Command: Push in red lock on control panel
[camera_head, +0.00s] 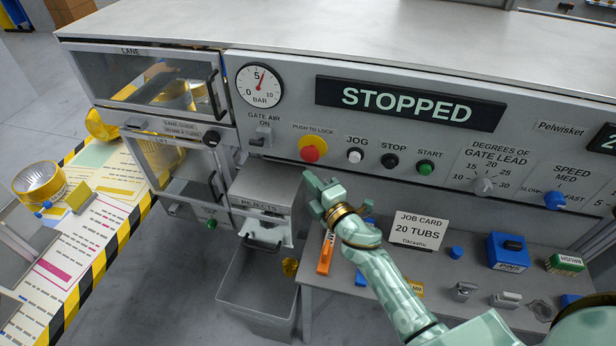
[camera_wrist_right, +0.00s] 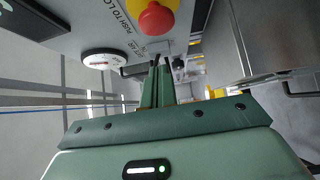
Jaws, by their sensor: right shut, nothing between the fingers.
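The red lock button (camera_head: 310,153) sits on a yellow collar on the grey control panel (camera_head: 290,130), under the label "PUSH TO LOCK". The red button also shows at the top of the right wrist view (camera_wrist_right: 156,18), beyond the fingertips. My right gripper (camera_head: 308,180) is below the button in the head view, apart from it. Its fingers are shut and empty, and they also show in the right wrist view (camera_wrist_right: 160,66). The display (camera_head: 408,103) reads "STOPPED". My left gripper is not in view.
A white JOG button (camera_head: 355,155), black STOP button (camera_head: 390,161) and green START button (camera_head: 425,167) sit right of the lock. The rejects box (camera_head: 262,205) juts out at lower left. A shelf (camera_head: 455,270) below holds a job card (camera_head: 420,230) and several small items.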

